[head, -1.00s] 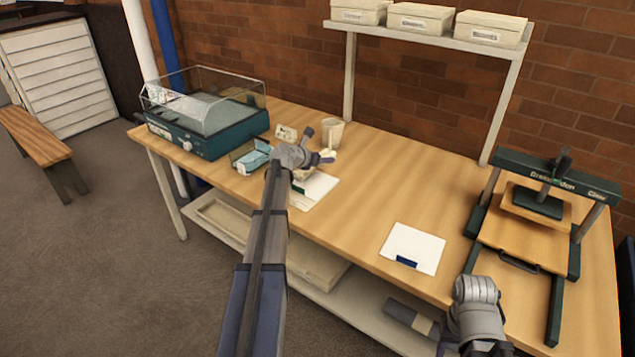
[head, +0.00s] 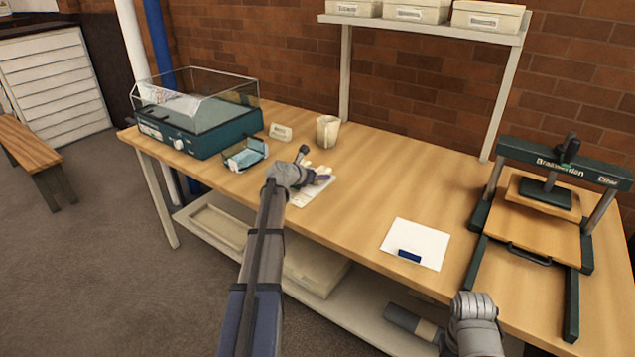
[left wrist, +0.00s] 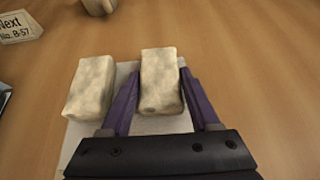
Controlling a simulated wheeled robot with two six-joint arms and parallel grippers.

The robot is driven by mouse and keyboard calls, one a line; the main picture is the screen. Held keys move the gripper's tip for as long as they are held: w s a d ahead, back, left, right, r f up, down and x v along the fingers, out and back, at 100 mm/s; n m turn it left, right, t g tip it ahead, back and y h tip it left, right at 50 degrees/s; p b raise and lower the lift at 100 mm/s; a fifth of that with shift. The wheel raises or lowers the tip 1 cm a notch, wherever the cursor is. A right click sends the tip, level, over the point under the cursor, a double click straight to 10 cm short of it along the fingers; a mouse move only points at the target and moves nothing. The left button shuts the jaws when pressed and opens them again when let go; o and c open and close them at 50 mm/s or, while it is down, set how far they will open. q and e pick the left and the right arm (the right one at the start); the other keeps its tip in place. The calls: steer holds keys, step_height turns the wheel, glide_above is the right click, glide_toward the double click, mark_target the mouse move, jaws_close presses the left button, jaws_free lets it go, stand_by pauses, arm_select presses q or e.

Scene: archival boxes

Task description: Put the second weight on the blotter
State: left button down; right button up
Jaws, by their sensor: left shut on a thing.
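A pale sheet that looks like the blotter (left wrist: 132,125) lies flat on the table; it also shows in the head view (head: 318,191). Two cream, mottled block weights are at it. One weight (left wrist: 90,88) rests over the sheet's left edge, in the left wrist view. The second weight (left wrist: 161,82) is over the sheet, to the right of the first with a narrow gap. My left gripper (head: 308,170) is shut on the second weight, with a purple finger on each side. Whether its underside touches the sheet is hidden. My right gripper (head: 474,308) is near the table's front edge, its fingers unclear.
A cup (head: 328,132) and a small sign (head: 281,132) stand behind the sheet. A small tray with blue contents (head: 245,154) and a clear-lidded machine (head: 200,115) are left. A white sheet (head: 418,240) with a blue piece and a press (head: 540,210) are right. Bare table lies between.

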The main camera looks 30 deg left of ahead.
arm_select(q)
steer(key=shift+f, duration=0.15)
steer(key=shift+c, duration=0.6)
jaws_free()
steer(key=shift+s+r+p, duration=0.15)
steer(key=shift+r+p, duration=0.15)
steer(key=p+v, duration=0.5)
steer(key=v, duration=0.5)
steer(key=shift+s+r, duration=0.1)
steer(key=shift+s, duration=0.15)
steer(key=shift+s+r, duration=0.2)
steer(key=shift+s, duration=0.35)
steer(key=shift+a, duration=0.1)
